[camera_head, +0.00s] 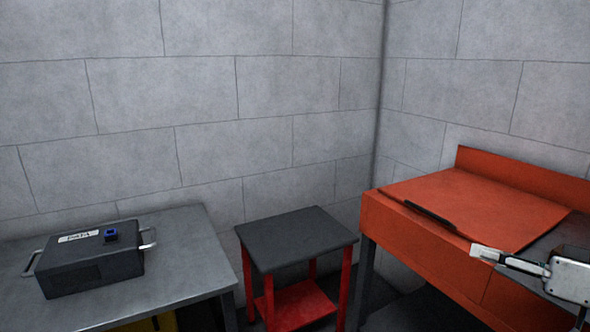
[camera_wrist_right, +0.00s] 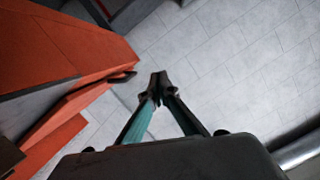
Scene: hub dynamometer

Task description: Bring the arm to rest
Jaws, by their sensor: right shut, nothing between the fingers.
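My right gripper (camera_head: 482,251) shows at the right edge of the head view, in front of the orange bench (camera_head: 480,200). Its fingers point left and are shut. In the right wrist view the fingertips (camera_wrist_right: 158,86) meet with nothing between them. They appear over a pale grey tiled surface, apart from the orange bench (camera_wrist_right: 60,50) on the left. My left gripper is in neither view.
The orange bench has a dark handle (camera_head: 430,215) along its front. A small red stand (camera_head: 300,240) with a dark top stands in the middle. A grey table (camera_head: 190,225) at left bears a black box (camera_head: 90,268) with metal handles and a blue knob. Grey block walls stand behind.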

